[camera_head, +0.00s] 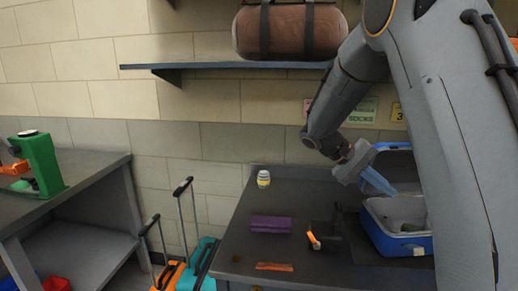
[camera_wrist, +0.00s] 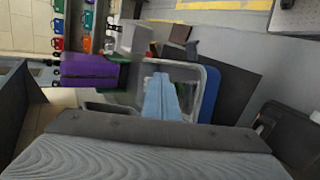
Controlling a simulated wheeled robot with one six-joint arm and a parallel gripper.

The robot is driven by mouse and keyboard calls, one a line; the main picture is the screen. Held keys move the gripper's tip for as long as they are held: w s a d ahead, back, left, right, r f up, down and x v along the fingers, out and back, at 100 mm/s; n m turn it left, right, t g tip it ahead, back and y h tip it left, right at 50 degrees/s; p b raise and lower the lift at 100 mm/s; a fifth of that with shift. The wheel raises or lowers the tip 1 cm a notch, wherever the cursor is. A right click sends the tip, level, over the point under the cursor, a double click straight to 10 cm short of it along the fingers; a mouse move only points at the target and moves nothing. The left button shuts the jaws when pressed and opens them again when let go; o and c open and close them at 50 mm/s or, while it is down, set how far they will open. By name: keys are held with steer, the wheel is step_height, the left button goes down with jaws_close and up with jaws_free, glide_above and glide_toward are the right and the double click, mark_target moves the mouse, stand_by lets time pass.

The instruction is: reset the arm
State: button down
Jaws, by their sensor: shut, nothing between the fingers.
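My gripper (camera_head: 380,184) shows in the head view at the end of my raised arm, above the open blue case (camera_head: 398,246). Its light blue fingers are together with nothing between them. In the wrist view my gripper (camera_wrist: 162,98) points into a blue-edged container (camera_wrist: 210,95), and its fingers look closed.
A dark table (camera_head: 238,240) bears a small jar (camera_head: 263,179), a purple block (camera_head: 271,224), an orange strip (camera_head: 274,267) and a black object with an orange part (camera_head: 314,240). A shelf (camera_head: 220,66) with a brown bag (camera_head: 290,32) is above. Suitcases (camera_head: 200,264) stand left.

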steer(key=s+a+f+t+y+b, duration=0.1)
steer(key=s+a+f+y+b, duration=0.1)
steer(key=s+a+f+y, duration=0.3)
steer(key=s+a+f+n+t+y+b, duration=0.1)
steer(key=s+a+f+y, duration=0.4)
steer(key=s+a+f, duration=0.6)
steer(key=s+t+b, duration=0.1)
steer(key=s+b, duration=0.1)
steer(key=s, duration=0.4)
steer(key=shift+a+f+y+b, duration=0.15)
steer(key=shift+y+b, duration=0.15)
steer(key=shift+b, duration=0.05)
steer(key=shift+s, duration=0.1)
